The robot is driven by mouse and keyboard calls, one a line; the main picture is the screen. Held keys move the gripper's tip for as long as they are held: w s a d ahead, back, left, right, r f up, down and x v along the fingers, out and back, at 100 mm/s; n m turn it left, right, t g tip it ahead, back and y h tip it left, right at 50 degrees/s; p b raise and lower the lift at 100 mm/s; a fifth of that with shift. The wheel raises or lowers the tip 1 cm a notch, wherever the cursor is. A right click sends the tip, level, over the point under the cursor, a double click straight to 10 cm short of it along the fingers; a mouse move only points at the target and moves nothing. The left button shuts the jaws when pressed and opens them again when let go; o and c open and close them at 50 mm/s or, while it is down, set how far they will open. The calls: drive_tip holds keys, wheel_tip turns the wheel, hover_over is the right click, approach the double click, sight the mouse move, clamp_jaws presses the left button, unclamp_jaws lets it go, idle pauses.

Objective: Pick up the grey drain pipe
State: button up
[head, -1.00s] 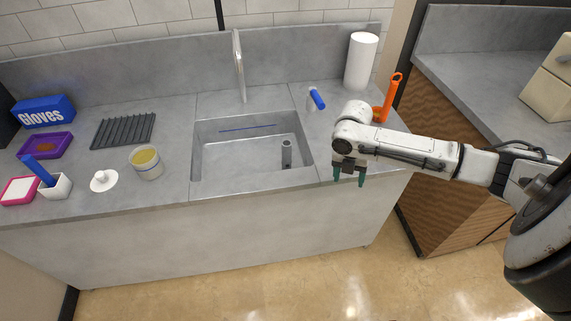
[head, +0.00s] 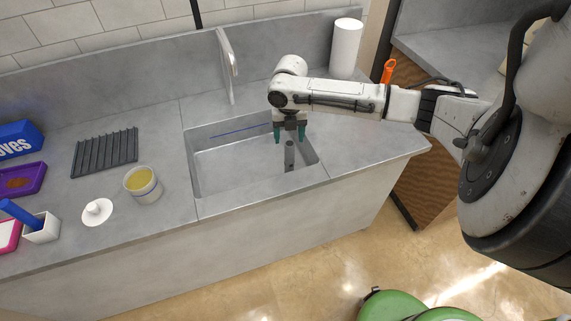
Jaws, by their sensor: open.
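The grey drain pipe (head: 289,158) stands upright inside the sink basin (head: 225,165), near its right end. My gripper (head: 289,136) points down over the right part of the sink, with its two green fingertips apart and nothing between them. In the picture the fingertips are just above the pipe's top, one to each side. I cannot tell the exact height gap between them and the pipe. The pipe's upper end is partly behind or close under the gripper.
A metal faucet (head: 227,65) rises behind the sink, left of my arm. A paper roll (head: 346,48) and an orange item (head: 388,71) stand beyond my arm. A cup of yellow liquid (head: 142,184), a white knobbed lid (head: 97,212) and a dark ribbed rack (head: 105,151) lie left of the sink.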

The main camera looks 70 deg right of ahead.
sight(290, 150)
wheel_tip(290, 150, down, 2)
drive_tip(key=shift+w+f, duration=0.1)
drive_tip(key=shift+w, duration=0.05)
drive_tip(key=shift+s+d+f+p, duration=0.1)
drive_tip(key=shift+f+p, duration=0.15)
drive_tip(key=shift+f, duration=1.15)
drive_tip(key=shift+s+d+f+p, duration=0.1)
drive_tip(key=shift+f+p, duration=0.1)
drive_tip(key=shift+f, duration=1.2)
drive_tip(key=shift+c, duration=0.5)
clamp_jaws()
